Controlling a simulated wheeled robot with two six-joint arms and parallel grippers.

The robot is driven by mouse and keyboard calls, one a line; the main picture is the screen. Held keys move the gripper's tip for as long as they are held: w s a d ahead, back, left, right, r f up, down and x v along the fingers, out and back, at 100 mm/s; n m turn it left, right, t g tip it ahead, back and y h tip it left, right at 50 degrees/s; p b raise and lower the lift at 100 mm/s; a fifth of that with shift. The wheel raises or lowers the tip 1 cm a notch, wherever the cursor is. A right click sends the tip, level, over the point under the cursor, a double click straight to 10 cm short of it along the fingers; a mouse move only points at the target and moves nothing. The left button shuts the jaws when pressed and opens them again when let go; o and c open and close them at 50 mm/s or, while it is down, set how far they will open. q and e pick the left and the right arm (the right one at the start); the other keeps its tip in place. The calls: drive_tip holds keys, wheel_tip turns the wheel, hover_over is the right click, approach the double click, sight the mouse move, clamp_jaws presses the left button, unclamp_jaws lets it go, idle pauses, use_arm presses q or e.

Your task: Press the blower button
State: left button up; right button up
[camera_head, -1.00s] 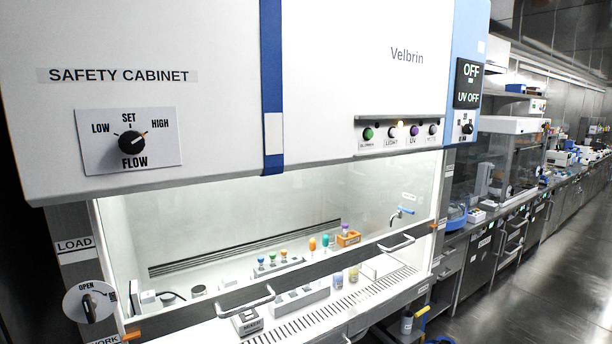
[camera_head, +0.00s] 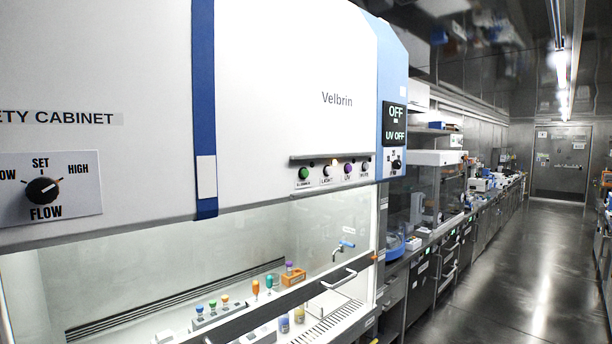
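The safety cabinet (camera_head: 290,90) fills the left and middle of the head view. Its button panel (camera_head: 320,160) sits low on the front, under the name Velbrin. The green button (camera_head: 304,173) is at the panel's left end; its small label looks like "blower" but is hard to read. To its right are a lit light button (camera_head: 327,170), a purple UV button (camera_head: 347,168) and one more button (camera_head: 364,166). The display (camera_head: 395,123) reads OFF and UV OFF. Neither of my grippers is in view.
The flow knob (camera_head: 41,190) is at the left. The sash handle (camera_head: 338,279) juts out below the panel. Vials and an orange rack (camera_head: 293,277) stand inside the cabinet. A bench (camera_head: 440,235) runs along the right side, with clear floor (camera_head: 530,260) beside it.

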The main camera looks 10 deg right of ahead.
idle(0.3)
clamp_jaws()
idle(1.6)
